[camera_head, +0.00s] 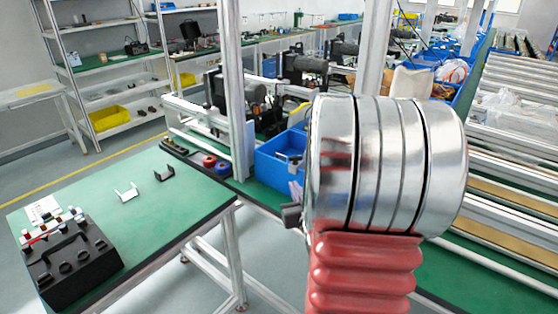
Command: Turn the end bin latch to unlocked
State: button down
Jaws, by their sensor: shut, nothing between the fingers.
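No bin latch can be made out in this view. A blue bin (277,170) stands on the bench just left of my arm, with small parts inside it; my arm covers its right part. More blue bins (440,78) stand farther back on the right, small in the picture. My own arm, silver rings above a red ribbed sleeve, fills the middle right. My gripper's fingers do not show; a small dark piece sticks out at the arm's left edge, and I cannot tell what it belongs to.
A metal post (237,90) rises left of the bin. Rails (515,150) run along the right. Open floor lies far left.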

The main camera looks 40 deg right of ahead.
jog(key=shift+m+t+h, duration=0.6)
jog(key=shift+h, duration=0.2)
jog(key=s+d, duration=0.3)
jog(key=s, duration=0.1)
jog(key=shift+d+f, duration=0.3)
jog(key=shift+f, duration=0.05)
jog(key=shift+w+a, duration=0.1)
jog(key=shift+w, duration=0.05)
